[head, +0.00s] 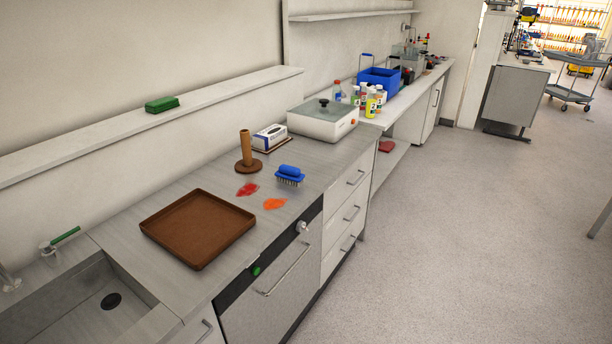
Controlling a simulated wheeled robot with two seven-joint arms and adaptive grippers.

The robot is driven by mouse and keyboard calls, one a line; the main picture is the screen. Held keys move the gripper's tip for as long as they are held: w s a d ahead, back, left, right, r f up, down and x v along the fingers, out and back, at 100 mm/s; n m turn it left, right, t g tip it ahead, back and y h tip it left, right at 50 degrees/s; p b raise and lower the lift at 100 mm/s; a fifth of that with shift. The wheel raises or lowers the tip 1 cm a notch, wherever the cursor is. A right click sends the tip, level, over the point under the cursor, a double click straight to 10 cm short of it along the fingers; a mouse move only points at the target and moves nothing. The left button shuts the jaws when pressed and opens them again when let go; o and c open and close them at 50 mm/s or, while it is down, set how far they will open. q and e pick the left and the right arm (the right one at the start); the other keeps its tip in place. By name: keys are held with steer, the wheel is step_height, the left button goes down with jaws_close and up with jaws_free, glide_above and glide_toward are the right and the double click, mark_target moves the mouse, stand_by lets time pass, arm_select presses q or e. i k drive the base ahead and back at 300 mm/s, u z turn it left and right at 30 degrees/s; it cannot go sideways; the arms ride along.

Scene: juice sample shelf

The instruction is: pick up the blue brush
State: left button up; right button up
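The blue brush (289,174) sits on the grey counter in the head view, right of the brown wooden stand. Its blue handle is on top and its bristles point down to the counter. Nothing covers it. Neither of my grippers shows in this view.
A brown tray (197,228) lies left of the brush, beside a sink (85,310). Red (247,189) and orange (274,204) spills lie in front. The wooden stand (245,152), tissue box (270,137) and white lidded box (322,122) stand behind. The floor (450,240) at right is clear.

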mark_target(293, 175)
steer(key=z, duration=0.2)
steer(key=i, duration=1.15)
steer(key=u, duration=0.8)
